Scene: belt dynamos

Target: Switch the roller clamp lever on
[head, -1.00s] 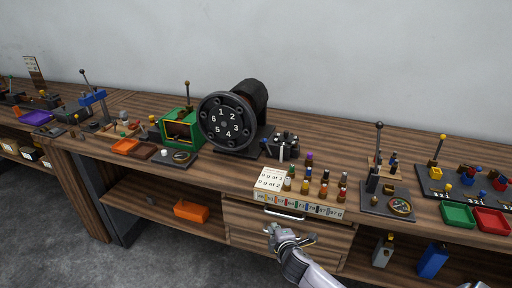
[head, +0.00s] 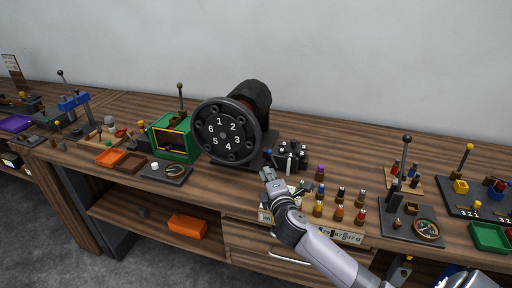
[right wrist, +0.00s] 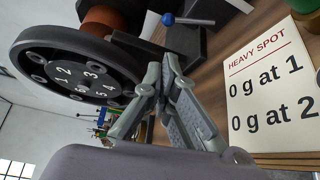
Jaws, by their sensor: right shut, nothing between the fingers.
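The dynamo's dark numbered wheel (head: 223,135) stands on the bench at the middle; it also shows in the right wrist view (right wrist: 82,76). A short lever with a blue ball knob (right wrist: 168,19) shows beside the wheel, over a dark block (right wrist: 185,42). My right gripper (head: 267,174) is shut and empty, in front of the wheel's lower right side. In the right wrist view its fingertips (right wrist: 162,66) point towards the lever, apart from it. My left gripper is not in view.
A card headed "HEAVY SPOT" (right wrist: 270,85) lies right of the fingers in the wrist view. Several small bottles (head: 340,195) stand right of my gripper. A dark multi-post block (head: 290,154) is behind it. A green box (head: 172,138) stands left of the wheel.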

